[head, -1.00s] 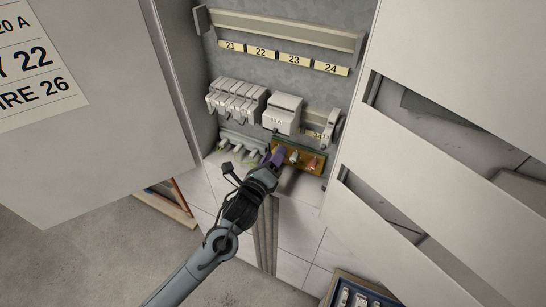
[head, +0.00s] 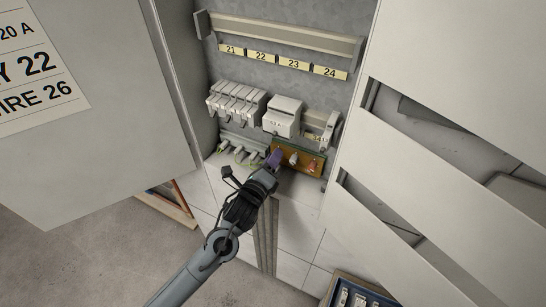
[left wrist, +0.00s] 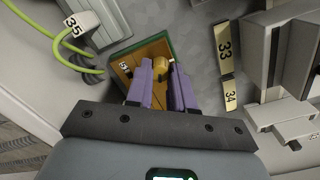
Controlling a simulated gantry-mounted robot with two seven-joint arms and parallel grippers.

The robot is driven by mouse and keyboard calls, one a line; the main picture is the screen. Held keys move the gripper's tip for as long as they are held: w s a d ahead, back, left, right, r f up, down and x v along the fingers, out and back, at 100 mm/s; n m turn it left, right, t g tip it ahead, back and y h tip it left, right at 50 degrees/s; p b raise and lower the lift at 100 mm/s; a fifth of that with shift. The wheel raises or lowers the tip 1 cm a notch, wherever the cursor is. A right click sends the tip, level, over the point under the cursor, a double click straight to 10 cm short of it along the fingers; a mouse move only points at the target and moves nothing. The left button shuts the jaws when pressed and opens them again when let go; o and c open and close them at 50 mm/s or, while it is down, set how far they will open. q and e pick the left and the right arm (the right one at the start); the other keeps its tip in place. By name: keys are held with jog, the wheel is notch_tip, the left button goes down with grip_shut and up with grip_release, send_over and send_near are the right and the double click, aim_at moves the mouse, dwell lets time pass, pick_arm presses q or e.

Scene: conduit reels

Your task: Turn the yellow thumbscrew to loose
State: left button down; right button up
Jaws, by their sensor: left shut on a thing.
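The yellow thumbscrew (left wrist: 161,66) shows in the left wrist view between the purple fingers, on a brown board with a green edge (left wrist: 127,66). My left gripper (left wrist: 163,78) is shut on it, one finger on each side. In the head view my left gripper (head: 274,158) reaches the left end of the same brown board (head: 303,166), and its fingers hide the yellow thumbscrew there. A pale knob (head: 293,158) and an orange-red knob (head: 312,165) stand to the right on that board. My right gripper is not in view.
Grey breakers (head: 236,101) and a white block (head: 283,116) sit above the board. Connectors with green wires (head: 238,150) are close on its left. The cabinet door (head: 85,110) at left and slatted panels (head: 450,110) at right border the opening. An open box (head: 350,293) is at the bottom.

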pick_arm(q)
jog(key=n+p, duration=0.1)
jog(key=n, duration=0.1)
jog(key=shift+r+n+p, duration=0.2)
jog(key=shift+n+p, duration=0.1)
jog(key=shift+p, duration=0.1)
jog(key=n+p, duration=0.2)
jog(key=n, duration=0.1)
jog(key=shift+n, duration=0.3)
jog(key=n+p, duration=0.3)
jog(key=n, duration=0.3)
jog(key=shift+g, duration=0.3)
jog(key=n+p, duration=0.2)
jog(key=n, duration=0.3)
jog(key=shift+h, duration=0.3)
jog(key=n+p, duration=0.1)
jog(key=n, duration=0.3)
jog(key=shift+a+f+p, duration=0.1)
jog(key=shift+p, duration=0.2)
jog(key=shift+n, duration=0.3)
jog(key=c, duration=1)
grip_release()
